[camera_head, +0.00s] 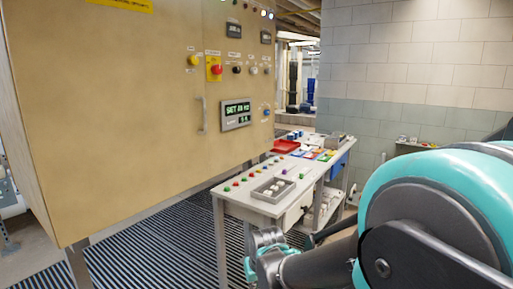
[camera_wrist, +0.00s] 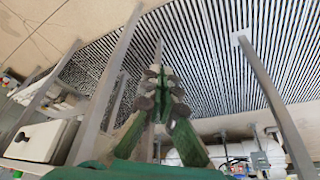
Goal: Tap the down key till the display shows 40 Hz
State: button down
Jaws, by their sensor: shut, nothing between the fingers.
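The control panel display (camera_head: 237,108) is a dark screen with green text in a grey frame on the tan cabinet's front. It reads SET, a number I cannot make out for certain, and HZ. Small keys (camera_head: 239,121) sit just under the screen; I cannot tell which is the down key. My gripper (camera_head: 258,237) is low in the head view, below and well apart from the display, by the workbench's front end. In the wrist view my gripper (camera_wrist: 163,75) has its fingers together, with nothing between them. The display is not visible in the wrist view.
The tan cabinet (camera_head: 110,120) fills the left, with a handle (camera_head: 202,115), a red button (camera_head: 217,69) and other knobs. A workbench (camera_head: 232,200) with coloured buttons, a grey tray (camera_head: 273,189) and a red tray (camera_head: 285,146) stands right of it. Striped floor grating (camera_head: 150,245) lies below.

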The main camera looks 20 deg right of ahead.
jog(key=w+d+r+m+t+h, duration=0.1)
jog(key=w+d+r+m, duration=0.25)
jog(key=w+r, duration=0.45)
jog(key=w+d+r+m+t, duration=0.1)
jog(key=w+d+r+m, duration=0.3)
jog(key=w, duration=0.9)
notch_tip(320, 180, up, 13)
jog(key=m+t+h, duration=0.2)
jog(key=m+t, duration=0.1)
jog(key=m, duration=0.2)
send_over(275, 188)
jog(key=shift+w+r, duration=0.15)
jog(key=shift+w, duration=0.05)
jog(key=shift+f, duration=4.4)
jog(key=shift+f, duration=0.1)
jog(key=shift+f, duration=0.3)
